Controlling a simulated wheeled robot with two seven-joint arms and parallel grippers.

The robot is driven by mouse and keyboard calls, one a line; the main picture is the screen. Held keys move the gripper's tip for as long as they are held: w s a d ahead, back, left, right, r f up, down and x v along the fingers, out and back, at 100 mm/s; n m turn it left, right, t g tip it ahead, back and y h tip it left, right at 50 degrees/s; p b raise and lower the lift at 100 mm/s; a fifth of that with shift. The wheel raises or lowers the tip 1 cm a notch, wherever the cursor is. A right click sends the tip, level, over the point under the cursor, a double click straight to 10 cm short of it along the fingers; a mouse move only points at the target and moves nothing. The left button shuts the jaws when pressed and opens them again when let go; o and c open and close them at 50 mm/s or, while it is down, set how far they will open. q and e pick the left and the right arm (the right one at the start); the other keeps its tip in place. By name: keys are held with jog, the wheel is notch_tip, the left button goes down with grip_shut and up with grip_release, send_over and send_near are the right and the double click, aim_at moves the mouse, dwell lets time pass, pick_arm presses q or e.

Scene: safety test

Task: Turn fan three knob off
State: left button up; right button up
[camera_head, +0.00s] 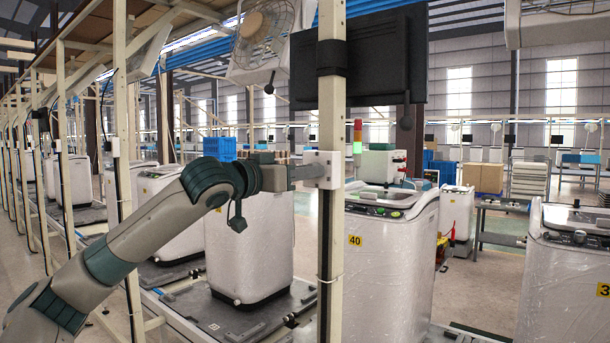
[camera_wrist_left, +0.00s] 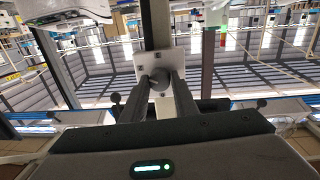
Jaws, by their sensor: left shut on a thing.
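A small white switch box (camera_head: 325,170) is fixed to a pale upright post. My left gripper (camera_head: 300,173) reaches it from the left, with its fingertips at the box's side. The knob's exact angle is hard to tell. A caged fan (camera_head: 265,28) hangs above the box. My right gripper is not in view.
The post (camera_head: 331,240) stands upright in front of me, with a dark monitor (camera_head: 370,60) high on it. White washing machines (camera_head: 250,245) stand on the line behind my left arm. Another machine marked 40 (camera_head: 385,265) stands right of the post.

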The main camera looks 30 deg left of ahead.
pick_arm(q)
jog(key=shift+d+f+n+t+y+b, duration=0.2)
jog(key=shift+n+b, duration=0.85)
jog(key=shift+n, duration=3)
jog(key=shift+a+r+n+t+y+b, duration=0.1)
jog(key=shift+n+y+b, duration=0.65)
jog(key=shift+n, duration=3.25)
jog(key=shift+d+f+n+t+h+b, duration=0.15)
jog(key=shift+n+b, duration=1.25)
jog(key=shift+n, duration=2.65)
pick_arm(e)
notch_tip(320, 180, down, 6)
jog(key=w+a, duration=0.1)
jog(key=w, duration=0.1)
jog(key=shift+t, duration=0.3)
pick_arm(q)
jog(key=shift+r, duration=0.1)
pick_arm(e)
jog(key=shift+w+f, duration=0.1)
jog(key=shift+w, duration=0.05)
pick_arm(q)
jog(key=o, duration=1.1)
jog(key=shift+a, duration=0.1)
jog(key=shift+c, duration=0.2)
jog(key=shift+s, duration=0.15)
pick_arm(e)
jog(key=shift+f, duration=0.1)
